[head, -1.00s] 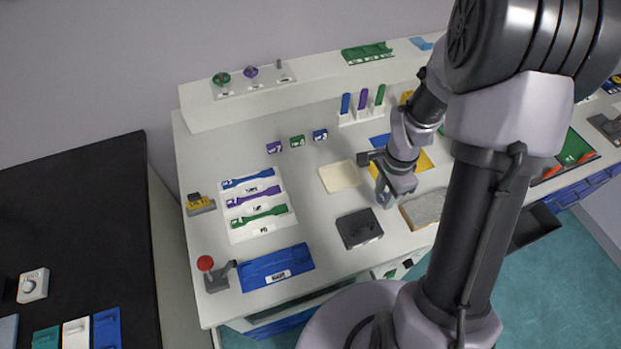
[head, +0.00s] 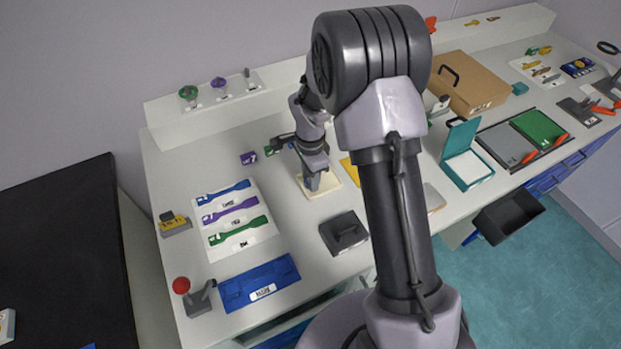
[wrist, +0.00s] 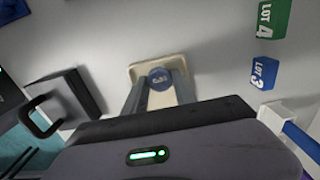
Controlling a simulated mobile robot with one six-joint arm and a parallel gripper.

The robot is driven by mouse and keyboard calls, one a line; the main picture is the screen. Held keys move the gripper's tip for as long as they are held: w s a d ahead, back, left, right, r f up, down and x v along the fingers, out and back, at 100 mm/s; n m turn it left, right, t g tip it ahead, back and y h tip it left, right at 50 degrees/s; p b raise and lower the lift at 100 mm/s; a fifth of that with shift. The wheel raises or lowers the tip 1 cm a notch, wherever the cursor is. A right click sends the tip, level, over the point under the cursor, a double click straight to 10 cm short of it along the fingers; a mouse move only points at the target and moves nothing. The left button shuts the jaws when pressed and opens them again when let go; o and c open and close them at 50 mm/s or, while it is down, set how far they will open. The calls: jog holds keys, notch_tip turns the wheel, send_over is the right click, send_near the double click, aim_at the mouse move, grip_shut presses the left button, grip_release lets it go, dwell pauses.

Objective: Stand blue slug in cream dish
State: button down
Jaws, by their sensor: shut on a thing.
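The blue slug (wrist: 160,78) shows its round, marked top in the wrist view, between the two fingers of my gripper (wrist: 158,90). My gripper is shut on it. The cream dish (wrist: 180,64) lies directly under the slug and the fingertips in the wrist view. In the head view my gripper (head: 312,184) is over the cream dish (head: 331,186), and the slug is hidden there by the fingers. The slug looks upright from above. I cannot tell whether its bottom touches the dish.
A green LOT 4 block (wrist: 272,18) and a blue LOT 3 block (wrist: 264,73) stand beside the dish. A white board with dumbbell-shaped pieces (head: 259,240) lies to the left.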

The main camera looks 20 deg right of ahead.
jog(key=shift+f, duration=0.15)
jog(key=c, duration=1.3)
grip_release()
jog(key=s+a+r+n+t+p, duration=0.1)
jog(key=s+r+n+p, duration=0.1)
jog(key=r, duration=1)
jog(key=s+r+n+t+p, duration=0.1)
jog(key=s+r+p, duration=0.15)
jog(key=r, duration=0.85)
jog(key=s+a+r+n+t, duration=0.1)
jog(key=s+r+n, duration=0.1)
jog(key=s, duration=0.4)
jog(key=s+a+r+n+t+y, duration=0.1)
jog(key=s+r+n, duration=0.2)
jog(key=s, duration=0.4)
jog(key=s+a+r+n+t+y, duration=0.1)
jog(key=s+r+n, duration=0.2)
jog(key=s, duration=0.4)
jog(key=shift+r+t+b, duration=0.3)
jog(key=shift+r+t, duration=0.1)
jog(key=shift+r, duration=0.2)
